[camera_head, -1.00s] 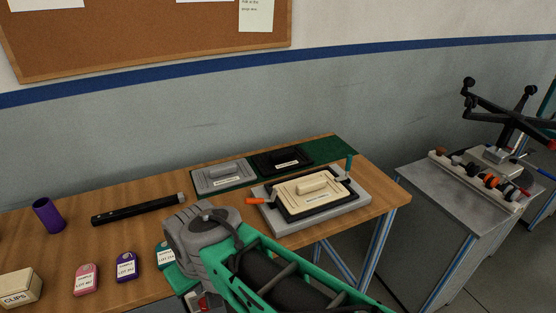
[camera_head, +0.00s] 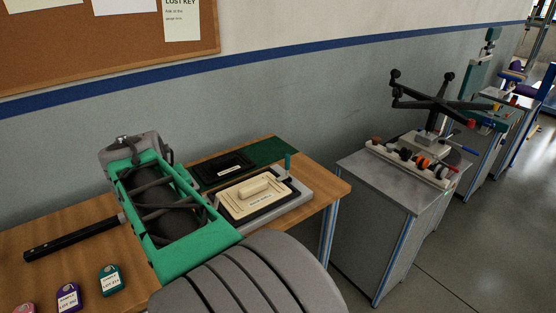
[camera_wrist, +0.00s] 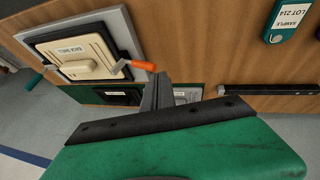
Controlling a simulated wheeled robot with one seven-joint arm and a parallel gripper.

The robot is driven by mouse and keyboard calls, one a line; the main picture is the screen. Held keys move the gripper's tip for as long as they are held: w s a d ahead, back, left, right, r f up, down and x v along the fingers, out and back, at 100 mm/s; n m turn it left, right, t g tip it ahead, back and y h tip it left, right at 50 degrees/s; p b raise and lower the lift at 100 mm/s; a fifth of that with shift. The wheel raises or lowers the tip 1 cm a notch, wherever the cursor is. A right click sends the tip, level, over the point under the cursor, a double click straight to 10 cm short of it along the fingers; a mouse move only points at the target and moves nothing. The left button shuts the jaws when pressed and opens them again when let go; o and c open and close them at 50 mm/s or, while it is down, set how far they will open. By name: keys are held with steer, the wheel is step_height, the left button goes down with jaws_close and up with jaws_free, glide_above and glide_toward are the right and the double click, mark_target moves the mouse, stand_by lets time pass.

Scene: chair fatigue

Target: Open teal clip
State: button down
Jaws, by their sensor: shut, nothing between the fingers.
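The teal clip (camera_head: 288,163) is the upright teal handle at the back right corner of the grey fixture (camera_head: 292,204). It also shows at the far left of the wrist view (camera_wrist: 35,80). The fixture holds a cream cover (camera_head: 247,198) in a black frame. An orange handle (camera_wrist: 141,65) lies on its other side in the wrist view; my arm hides it in the head view. My gripper (camera_wrist: 160,78) is shut and empty, its tips near the orange handle in the picture and apart from the teal clip. Whether it touches the orange handle is unclear.
A black framed plate (camera_head: 222,168) lies on a green mat (camera_head: 274,151) behind the fixture. Teal (camera_head: 110,280) and purple (camera_head: 68,298) sample tags and a black bar (camera_head: 70,240) lie left. A grey cabinet (camera_head: 400,190) stands right, across a gap.

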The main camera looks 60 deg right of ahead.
steer(key=s+d+r+m+g+h, duration=0.1)
steer(key=s+d, duration=0.4)
steer(key=d, duration=0.6)
steer(key=s+d+r+m+g+h, duration=0.2)
steer(key=s+d+r+m, duration=0.1)
steer(key=d, duration=0.8)
steer(key=shift+s+d+r, duration=0.3)
steer(key=shift+s+r, duration=0.3)
steer(key=shift+s, duration=0.4)
steer(key=p, duration=0.1)
glide_toward(279, 179)
steer(key=w+d, duration=0.2)
steer(key=shift+w+r, duration=0.15)
steer(key=shift+w, duration=0.15)
steer(key=shift+s+d+f+p, duration=0.2)
steer(key=shift+s+d, duration=0.2)
steer(key=shift+d, duration=0.25)
steer(key=shift+s+d+f+p, duration=0.1)
steer(key=shift+s+d+p, duration=0.25)
steer(key=shift+d, duration=0.3)
steer(key=shift+s+d+f+p, duration=0.15)
steer(key=shift+s+d, duration=0.25)
steer(key=shift+d, duration=0.25)
steer(key=shift+r, duration=0.15)
